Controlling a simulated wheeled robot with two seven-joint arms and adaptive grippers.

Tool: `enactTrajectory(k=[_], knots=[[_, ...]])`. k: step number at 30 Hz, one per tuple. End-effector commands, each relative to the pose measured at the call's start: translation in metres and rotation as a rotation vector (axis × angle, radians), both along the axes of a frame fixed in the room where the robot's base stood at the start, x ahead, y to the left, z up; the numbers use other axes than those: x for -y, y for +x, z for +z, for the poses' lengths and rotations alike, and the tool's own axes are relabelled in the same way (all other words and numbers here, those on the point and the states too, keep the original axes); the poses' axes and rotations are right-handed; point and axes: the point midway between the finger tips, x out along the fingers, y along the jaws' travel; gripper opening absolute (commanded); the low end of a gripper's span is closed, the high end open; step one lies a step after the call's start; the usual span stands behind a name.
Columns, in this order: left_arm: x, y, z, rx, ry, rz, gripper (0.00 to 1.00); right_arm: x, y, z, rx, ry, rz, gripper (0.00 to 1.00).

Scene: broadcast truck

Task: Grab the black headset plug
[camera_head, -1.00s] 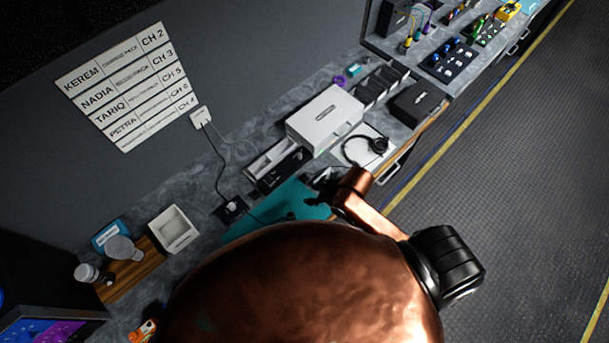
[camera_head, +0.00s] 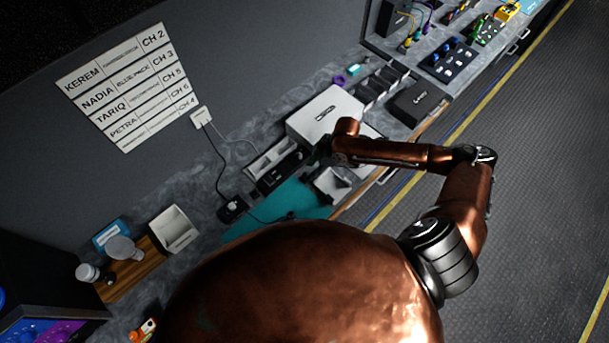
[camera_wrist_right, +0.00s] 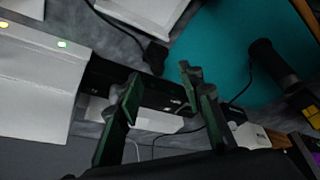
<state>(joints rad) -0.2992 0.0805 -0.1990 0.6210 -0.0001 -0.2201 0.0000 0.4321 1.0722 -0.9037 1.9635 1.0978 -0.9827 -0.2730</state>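The black plug (camera_wrist_right: 157,55), at the end of a thin dark cable, lies beside a black device (camera_wrist_right: 105,75) in the right wrist view. I take it to be the headset plug. My right gripper (camera_wrist_right: 160,87) is open, its two dark green fingers apart with nothing between them. The plug shows just beyond the fingertips, apart from them as far as I can tell. In the head view my copper right arm covers the headset area, and the plug cannot be made out. The left gripper is not in view.
A teal mat (camera_head: 290,202) lies by the black device. A white box (camera_head: 318,112) and a black box (camera_head: 415,102) stand farther along the counter. A wall adapter (camera_head: 201,117) has cables running down. A dark cylinder (camera_wrist_right: 265,52) lies on the mat.

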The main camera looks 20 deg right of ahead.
Motion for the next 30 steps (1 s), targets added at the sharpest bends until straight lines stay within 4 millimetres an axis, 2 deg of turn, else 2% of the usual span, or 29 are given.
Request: enactTrajectory(k=[9,19,30], knots=[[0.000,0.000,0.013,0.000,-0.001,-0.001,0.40,-0.015,0.013,-0.037,0.000,0.001,-0.001,0.35],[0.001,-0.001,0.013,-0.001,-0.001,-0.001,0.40,-0.017,0.013,-0.044,0.001,-0.001,0.001,0.34],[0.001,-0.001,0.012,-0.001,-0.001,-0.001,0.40,-0.016,0.013,-0.043,0.001,-0.001,0.001,0.09]])
